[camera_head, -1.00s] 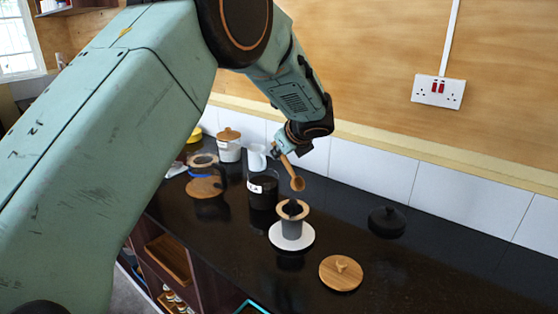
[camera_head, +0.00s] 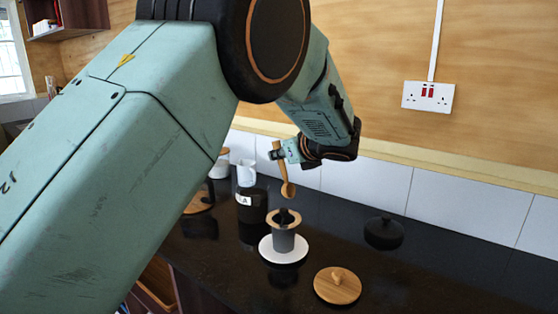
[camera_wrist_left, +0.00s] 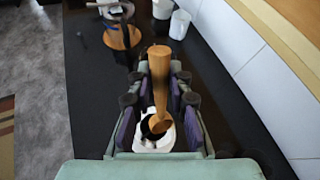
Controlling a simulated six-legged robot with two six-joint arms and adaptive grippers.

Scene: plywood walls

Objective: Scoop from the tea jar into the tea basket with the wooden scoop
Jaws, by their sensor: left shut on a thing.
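My left gripper (camera_head: 280,154) is shut on the handle of the wooden scoop (camera_head: 287,188), which hangs steeply with its bowl down. The scoop bowl is just above the tea basket (camera_head: 285,241), a grey cup with a wooden rim and dark inside, on a white saucer. In the left wrist view the scoop (camera_wrist_left: 159,95) sits between the fingers and its bowl partly covers the basket. I cannot tell whether the bowl holds tea. The tea jar (camera_head: 251,212), dark with a white label, stands behind and left of the basket. My right gripper is not in view.
A round wooden lid (camera_head: 336,287) lies in front right of the basket. A black lidded pot (camera_head: 383,233) stands farther right. A white mug (camera_head: 246,173) is behind the jar, near the tiled wall.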

